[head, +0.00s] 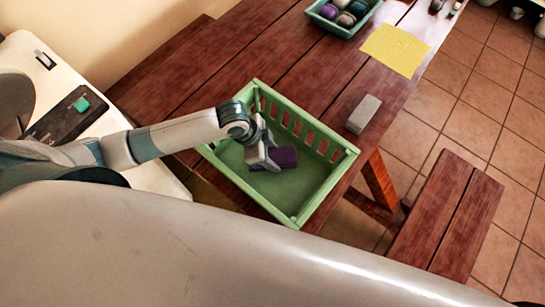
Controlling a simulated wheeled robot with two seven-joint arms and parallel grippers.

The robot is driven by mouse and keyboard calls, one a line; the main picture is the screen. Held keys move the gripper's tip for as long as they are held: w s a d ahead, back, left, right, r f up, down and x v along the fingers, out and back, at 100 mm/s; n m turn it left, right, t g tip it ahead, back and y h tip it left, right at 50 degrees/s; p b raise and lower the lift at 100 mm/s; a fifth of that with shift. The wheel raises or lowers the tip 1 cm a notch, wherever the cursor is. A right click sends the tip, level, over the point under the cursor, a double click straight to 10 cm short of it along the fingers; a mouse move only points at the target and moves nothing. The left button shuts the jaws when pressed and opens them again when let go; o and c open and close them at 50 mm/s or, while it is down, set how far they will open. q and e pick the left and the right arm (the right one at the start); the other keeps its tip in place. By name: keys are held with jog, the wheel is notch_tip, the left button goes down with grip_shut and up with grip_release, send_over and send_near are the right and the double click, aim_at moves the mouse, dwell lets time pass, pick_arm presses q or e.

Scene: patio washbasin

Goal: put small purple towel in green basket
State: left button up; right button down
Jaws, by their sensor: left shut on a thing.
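The small purple towel (284,158) is a dark purple folded piece inside the outline of the green basket (330,176). My left gripper (268,158) is shut on the towel and points down within the basket's walls. I cannot tell whether the towel touches the basket floor. The basket is light green with slatted sides and stands on the dark red wooden table. Part of its left wall is hidden by my left arm. My right gripper is not in view.
A grey block (363,114) lies right of the basket. A yellow cloth (395,49) and a green tray (342,15) with several round items lie farther back. A wooden bench (446,215) is at right. A white counter (140,178) with a washbasin is at left.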

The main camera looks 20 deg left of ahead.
pick_arm(q)
jog(key=shift+f, duration=1.25)
jog(key=o, duration=1.1)
jog(key=shift+f, duration=0.1)
jog(key=b+v, duration=0.2)
jog(key=v, duration=1)
